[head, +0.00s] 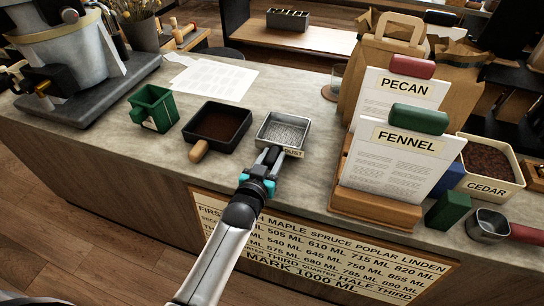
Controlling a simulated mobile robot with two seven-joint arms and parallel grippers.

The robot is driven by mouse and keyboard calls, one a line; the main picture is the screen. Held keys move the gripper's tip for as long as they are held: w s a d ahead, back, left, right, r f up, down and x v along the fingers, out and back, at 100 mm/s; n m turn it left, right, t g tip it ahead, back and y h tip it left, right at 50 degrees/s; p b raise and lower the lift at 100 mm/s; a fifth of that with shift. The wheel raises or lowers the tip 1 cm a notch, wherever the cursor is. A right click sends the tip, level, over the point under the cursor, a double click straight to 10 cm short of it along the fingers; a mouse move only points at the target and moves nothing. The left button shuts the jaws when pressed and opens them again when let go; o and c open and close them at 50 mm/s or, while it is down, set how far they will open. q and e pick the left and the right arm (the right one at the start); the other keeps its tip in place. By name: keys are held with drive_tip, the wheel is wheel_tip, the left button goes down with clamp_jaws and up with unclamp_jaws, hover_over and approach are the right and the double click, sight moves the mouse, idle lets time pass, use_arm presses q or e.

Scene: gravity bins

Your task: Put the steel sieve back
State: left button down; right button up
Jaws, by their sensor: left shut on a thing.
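The steel sieve (284,128), a square, shiny pan with a grey bottom, is at the middle of the counter. A small label reading DUST shows at its front edge. My left gripper (271,155) is at the sieve's near side and is shut on it; the fingers hide the part they hold. Whether the sieve rests on the counter or hangs just above it I cannot tell. My right gripper is not in view.
A dark square pan (217,124) with a wooden handle and a green bin (153,108) stand to the left. A wooden card stand (375,209) with PECAN and FENNEL cards is close on the right. A metal scoop (487,225) lies far right. Papers (213,80) lie behind.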

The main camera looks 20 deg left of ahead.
use_arm(q)
drive_tip(key=shift+f, duration=0.25)
drive_tip(key=shift+c, duration=2.2)
unclamp_jaws()
drive_tip(key=shift+o, duration=0.2)
drive_tip(key=shift+f, duration=0.15)
drive_tip(key=s+r+p, duration=0.1)
drive_tip(key=s+r, duration=0.1)
drive_tip(key=s, duration=1.3)
drive_tip(key=shift+a+r+p, duration=0.25)
drive_tip(key=shift+r+p, duration=0.15)
